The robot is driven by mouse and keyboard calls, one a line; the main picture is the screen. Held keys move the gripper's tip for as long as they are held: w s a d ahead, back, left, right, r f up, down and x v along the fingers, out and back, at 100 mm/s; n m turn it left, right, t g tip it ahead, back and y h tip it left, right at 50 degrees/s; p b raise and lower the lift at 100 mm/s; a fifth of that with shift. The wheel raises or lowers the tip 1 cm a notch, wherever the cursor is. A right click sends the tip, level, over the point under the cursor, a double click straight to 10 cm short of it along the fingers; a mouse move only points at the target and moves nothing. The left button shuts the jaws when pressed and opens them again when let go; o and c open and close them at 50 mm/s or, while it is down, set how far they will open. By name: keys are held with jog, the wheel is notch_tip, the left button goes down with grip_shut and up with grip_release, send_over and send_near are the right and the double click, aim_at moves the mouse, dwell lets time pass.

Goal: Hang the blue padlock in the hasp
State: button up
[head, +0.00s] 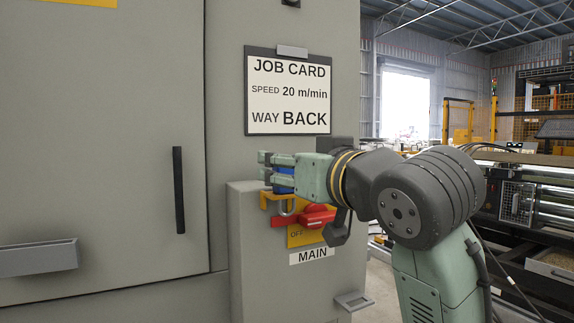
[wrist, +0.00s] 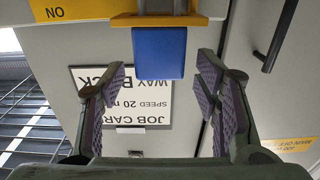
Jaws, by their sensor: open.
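The blue padlock (head: 285,181) sits body-up on the yellow bracket (head: 268,201) above the red switch handle (head: 312,216). A grey loop (head: 287,208), seemingly its shackle, shows below the bracket; how it sits in the hasp I cannot tell. In the wrist view, the blue body (wrist: 160,52) shows against the yellow bracket (wrist: 160,20). My gripper (head: 266,168) is at the padlock's height in the head view. In the wrist view, my gripper's fingers (wrist: 162,78) are open, one on each side of the padlock, with a gap on both sides.
The switch box (head: 240,250) with a MAIN label (head: 312,256) stands against a grey cabinet (head: 105,130) with a dark handle (head: 179,190). A job card (head: 289,95) hangs above. A tray (head: 38,258) is at left.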

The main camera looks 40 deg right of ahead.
jog(key=v, duration=1)
jog(key=shift+s, duration=0.2)
jog(key=shift+a, duration=0.1)
